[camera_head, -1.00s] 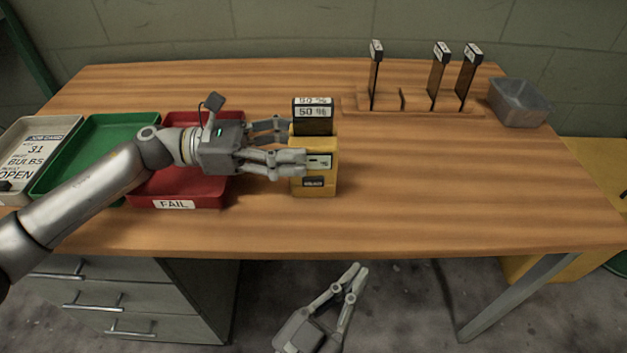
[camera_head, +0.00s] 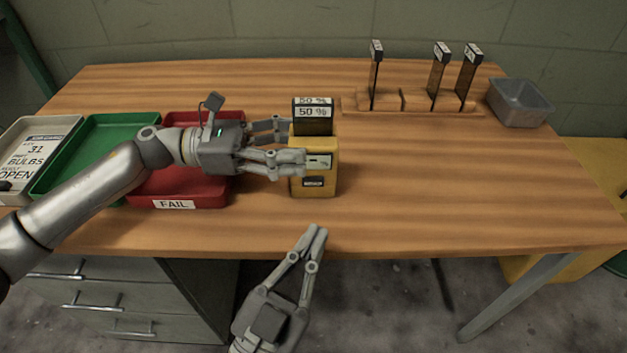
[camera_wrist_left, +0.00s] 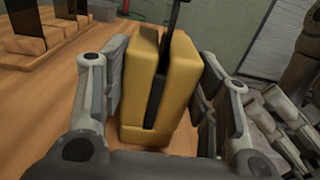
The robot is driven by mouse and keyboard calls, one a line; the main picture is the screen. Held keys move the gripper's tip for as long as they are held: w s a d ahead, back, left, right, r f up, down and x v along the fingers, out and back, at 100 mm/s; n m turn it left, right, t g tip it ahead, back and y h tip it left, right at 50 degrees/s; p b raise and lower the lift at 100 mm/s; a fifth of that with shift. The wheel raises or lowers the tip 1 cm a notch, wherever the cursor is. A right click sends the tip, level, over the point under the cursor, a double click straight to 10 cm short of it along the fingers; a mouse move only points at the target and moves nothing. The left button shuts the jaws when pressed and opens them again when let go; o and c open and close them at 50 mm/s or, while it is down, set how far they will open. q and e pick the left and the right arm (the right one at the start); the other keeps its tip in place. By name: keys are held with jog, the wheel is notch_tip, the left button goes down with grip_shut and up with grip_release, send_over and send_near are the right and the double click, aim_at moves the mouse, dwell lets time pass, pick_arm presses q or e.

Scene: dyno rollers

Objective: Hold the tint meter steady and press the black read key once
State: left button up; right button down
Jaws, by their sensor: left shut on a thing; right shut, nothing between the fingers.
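The yellow tint meter (camera_head: 327,178) stands upright on the wooden table, with a dark sample labelled 50 % (camera_head: 313,118) in its top slot. My left gripper (camera_head: 296,145) is shut on the meter from the left, one finger on the near side and one on the far side. In the left wrist view the yellow meter body (camera_wrist_left: 137,95) sits between the finger pads. My right gripper (camera_head: 319,232) is shut and empty, below the meter near the table's front edge.
A red FAIL tray (camera_head: 190,190), a green tray (camera_head: 75,180) and a grey job-card tray (camera_head: 20,165) are on the left. A wooden rack (camera_head: 415,102) with dark samples and a grey bin (camera_head: 520,103) stand at the back right. The table's right side is clear.

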aim_at(313, 182)
jog(key=shift+w, duration=3.75)
jog(key=shift+w, duration=0.1)
jog(key=shift+w, duration=0.15)
pick_arm(q)
jog(key=shift+s, duration=0.1)
